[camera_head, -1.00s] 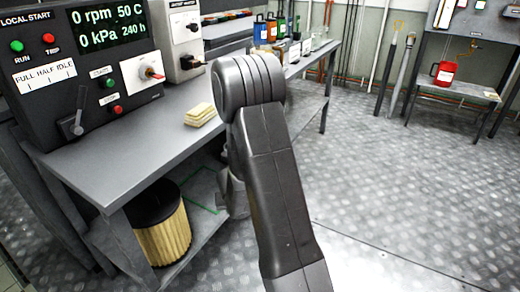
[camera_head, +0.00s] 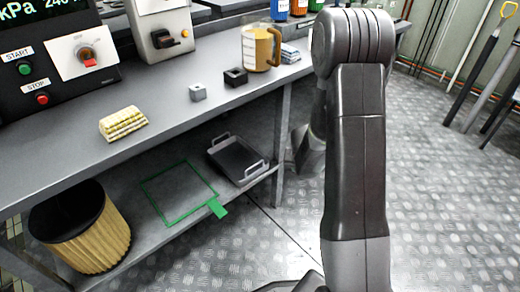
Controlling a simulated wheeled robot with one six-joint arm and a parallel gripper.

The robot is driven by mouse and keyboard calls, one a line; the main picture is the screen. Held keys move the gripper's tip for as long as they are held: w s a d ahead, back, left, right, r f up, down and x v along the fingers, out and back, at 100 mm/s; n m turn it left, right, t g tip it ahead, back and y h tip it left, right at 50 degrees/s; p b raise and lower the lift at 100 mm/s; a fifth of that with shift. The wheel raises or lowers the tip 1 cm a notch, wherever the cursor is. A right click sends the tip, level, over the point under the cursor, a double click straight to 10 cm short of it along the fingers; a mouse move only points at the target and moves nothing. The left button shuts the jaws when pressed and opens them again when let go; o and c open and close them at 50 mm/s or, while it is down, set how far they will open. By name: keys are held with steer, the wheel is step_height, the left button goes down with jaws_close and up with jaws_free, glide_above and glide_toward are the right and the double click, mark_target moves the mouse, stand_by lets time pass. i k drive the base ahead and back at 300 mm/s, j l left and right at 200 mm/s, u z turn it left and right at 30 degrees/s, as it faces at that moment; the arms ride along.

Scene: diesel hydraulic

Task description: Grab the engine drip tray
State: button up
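A dark, shallow tray (camera_head: 237,160) with a light handle at each end sits on the lower shelf of the workbench, towards its right end. It looks like the engine drip tray and appears empty. My arm stands to its right, with a grey lower link partly showing behind the upper one. The fingers of my gripper are not visible. Nothing is seen touching the tray.
A green square outline with a tab (camera_head: 180,192) lies on the shelf left of the tray. A pleated filter (camera_head: 80,228) stands further left. On the bench top (camera_head: 165,155) are yellow sponges (camera_head: 123,124), small blocks and a tan jug (camera_head: 262,48).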

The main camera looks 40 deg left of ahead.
mark_target(242, 164)
steer(key=i+l+u, duration=0.1)
steer(key=i+u, duration=0.25)
steer(key=i+l+u, duration=0.15)
steer(key=u, duration=0.25)
steer(key=i+l+u, duration=0.2)
steer(key=u, duration=0.15)
steer(key=i+u, duration=0.45)
steer(key=u, duration=0.15)
